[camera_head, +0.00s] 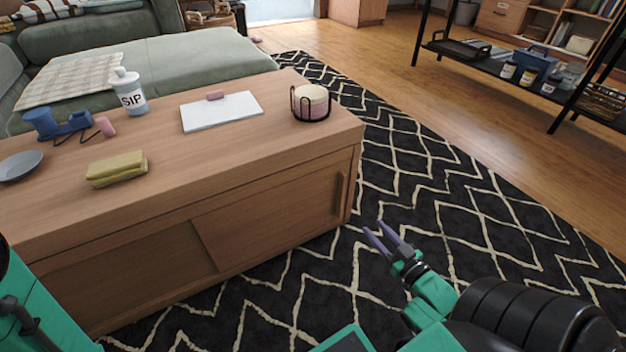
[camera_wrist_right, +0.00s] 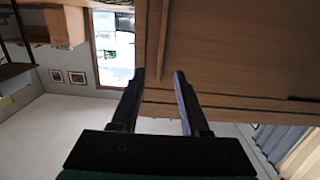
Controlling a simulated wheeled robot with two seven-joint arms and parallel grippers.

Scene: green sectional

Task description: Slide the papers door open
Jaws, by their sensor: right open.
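A low wooden cabinet has two sliding doors on its front: a right door (camera_head: 275,205) with a vertical wooden handle (camera_head: 339,192) near its right end, and a left door (camera_head: 130,275) set a little behind it. Both seem shut; no papers show. My right gripper (camera_head: 374,230) is open and empty, right of and apart from the handle, above the rug. The right wrist view shows its two fingers (camera_wrist_right: 159,75) apart, with a wooden panel (camera_wrist_right: 235,50) beyond them and a narrow vertical strip, perhaps the handle, between them. My left gripper is out of view.
On the cabinet top stand a SIP bottle (camera_head: 129,91), a white board (camera_head: 222,111), a wire holder (camera_head: 310,103), a folded yellow cloth (camera_head: 117,169) and a grey plate (camera_head: 20,165). A black shelf (camera_head: 480,62) stands farther back.

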